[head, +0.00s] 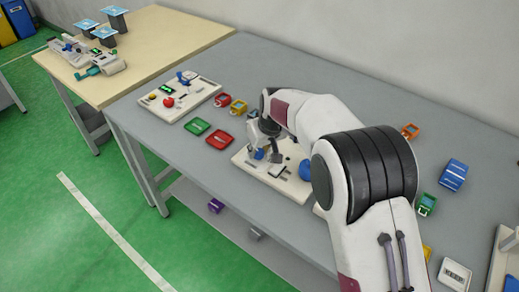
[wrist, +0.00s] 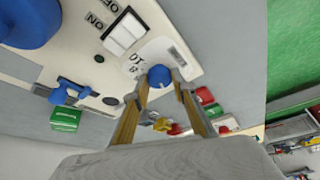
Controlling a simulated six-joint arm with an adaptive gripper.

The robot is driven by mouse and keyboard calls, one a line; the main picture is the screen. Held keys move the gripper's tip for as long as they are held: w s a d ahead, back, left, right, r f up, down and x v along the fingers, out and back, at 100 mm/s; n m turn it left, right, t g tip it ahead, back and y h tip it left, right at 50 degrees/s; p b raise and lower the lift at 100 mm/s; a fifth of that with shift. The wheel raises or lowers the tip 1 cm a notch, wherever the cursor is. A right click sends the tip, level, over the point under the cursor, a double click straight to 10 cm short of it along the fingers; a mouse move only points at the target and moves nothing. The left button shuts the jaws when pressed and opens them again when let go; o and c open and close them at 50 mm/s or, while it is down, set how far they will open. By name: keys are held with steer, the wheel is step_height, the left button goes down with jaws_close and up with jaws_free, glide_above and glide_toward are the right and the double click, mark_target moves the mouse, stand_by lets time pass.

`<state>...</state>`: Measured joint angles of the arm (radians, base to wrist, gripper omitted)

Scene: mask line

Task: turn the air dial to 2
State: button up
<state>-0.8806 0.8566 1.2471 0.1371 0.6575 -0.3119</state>
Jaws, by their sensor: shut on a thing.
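The control board (head: 241,159) lies on the grey table under my gripper. A small blue dial (wrist: 159,75) stands on it, seen in the wrist view beside dark lettering too small and tilted to read for sure. My gripper (wrist: 161,88) is shut on this dial, one finger on each side. In the head view my gripper (head: 266,150) is low over the board's left part, and a bit of blue (head: 258,154) shows by the fingers. The dial's pointer and its setting cannot be made out.
The same board carries a white rocker switch (wrist: 124,33) marked ON and OFF and a large blue knob (head: 306,170). A green tray (head: 197,126) and a red tray (head: 219,138) lie to the left. Another board (head: 180,98) sits farther left. Small coloured boxes stand behind.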

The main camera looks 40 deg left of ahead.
steer(key=shift+m, duration=0.4)
steer(key=shift+s+a+m+t+h, duration=0.1)
steer(key=shift+m+t+h, duration=0.55)
steer(key=shift+m, duration=1.55)
steer(key=o, duration=1.1)
steer(key=shift+r, duration=0.15)
steer(key=shift+v, duration=5.85)
steer(key=shift+s, duration=0.2)
